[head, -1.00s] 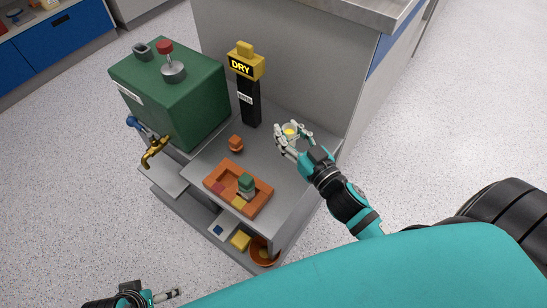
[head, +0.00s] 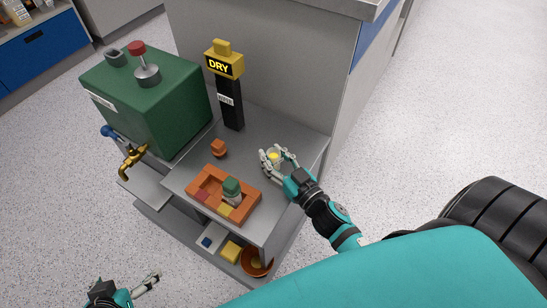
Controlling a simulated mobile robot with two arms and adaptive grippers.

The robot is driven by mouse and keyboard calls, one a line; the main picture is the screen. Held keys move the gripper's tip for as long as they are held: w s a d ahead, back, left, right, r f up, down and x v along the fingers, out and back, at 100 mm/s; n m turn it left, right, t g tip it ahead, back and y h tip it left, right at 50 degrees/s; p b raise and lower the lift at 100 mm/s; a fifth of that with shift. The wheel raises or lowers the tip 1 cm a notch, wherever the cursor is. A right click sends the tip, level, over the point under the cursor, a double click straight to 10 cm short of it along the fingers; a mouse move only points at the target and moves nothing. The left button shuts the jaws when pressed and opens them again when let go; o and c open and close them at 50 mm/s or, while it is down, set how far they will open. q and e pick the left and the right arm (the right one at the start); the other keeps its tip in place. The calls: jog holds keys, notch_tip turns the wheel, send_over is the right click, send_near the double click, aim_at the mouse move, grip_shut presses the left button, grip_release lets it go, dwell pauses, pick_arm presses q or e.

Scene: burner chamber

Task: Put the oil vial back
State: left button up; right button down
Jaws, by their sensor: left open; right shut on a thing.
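The oil vial (head: 273,155), small and pale with yellow inside, is held in my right gripper (head: 273,161), which is shut on it. The gripper's fingers partly hide it. It is over the right part of the grey bench top, to the right of the orange rack (head: 251,207). Whether the vial touches the bench top I cannot tell. The rack has coloured patches, red and yellow, and a vial with a green cap (head: 232,187) stands in it. My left gripper (head: 153,281) is open and empty at the lower left, away from the bench.
A small orange-brown piece (head: 219,148) lies behind the rack. The black post with the yellow DRY sign (head: 224,65) and the green tank (head: 150,100) with a brass tap (head: 132,160) stand behind. A lower shelf holds a yellow block (head: 231,251) and an orange bowl (head: 256,264).

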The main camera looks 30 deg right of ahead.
jog(key=shift+f, duration=0.1)
jog(key=shift+f, duration=0.1)
jog(key=c, duration=1)
grip_release()
jog(key=shift+o, duration=0.2)
